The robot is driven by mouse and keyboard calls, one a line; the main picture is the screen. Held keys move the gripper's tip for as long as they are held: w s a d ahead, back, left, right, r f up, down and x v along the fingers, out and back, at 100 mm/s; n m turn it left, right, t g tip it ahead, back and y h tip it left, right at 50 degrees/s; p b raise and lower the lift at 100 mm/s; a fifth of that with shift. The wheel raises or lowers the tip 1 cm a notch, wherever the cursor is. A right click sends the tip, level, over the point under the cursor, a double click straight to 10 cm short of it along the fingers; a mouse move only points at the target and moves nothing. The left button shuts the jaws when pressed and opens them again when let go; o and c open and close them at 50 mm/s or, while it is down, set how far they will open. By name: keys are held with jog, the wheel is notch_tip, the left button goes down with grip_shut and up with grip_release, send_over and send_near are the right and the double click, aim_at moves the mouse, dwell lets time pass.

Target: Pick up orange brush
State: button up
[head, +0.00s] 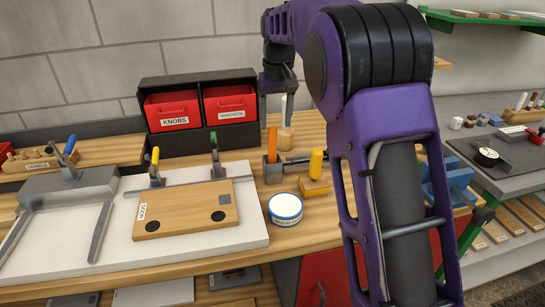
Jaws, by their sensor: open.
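My gripper (279,113) points down above and just behind the orange handle, near the front of the red-drawer cabinet. It is open, and I see nothing held in it. Its fingers are small and partly dark in the view, so the exact gap to the handle cannot be told.
A yellow-handled tool (316,165) and a round white tin with a blue rim (285,208) stand close to the holder. A wooden door board (185,208) lies in a clamp fixture at left. The black cabinet (196,82) stands behind. My arm hides much of the right side.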

aim_at(272, 142)
jog(key=f, duration=0.3)
jog(key=shift+w, duration=0.2)
jog(key=shift+w+a+f+b, duration=0.1)
jog(key=shift+a+f+b, duration=0.1)
jog(key=shift+f, duration=0.65)
jog(key=shift+w+a+f+b, duration=0.1)
jog(key=shift+a+f+b, duration=0.05)
jog(key=shift+f, duration=0.7)
jog(key=shift+w+a+f+b, duration=0.1)
jog(key=shift+a+f+b, duration=0.1)
jog(key=shift+f, duration=0.65)
grip_shut()
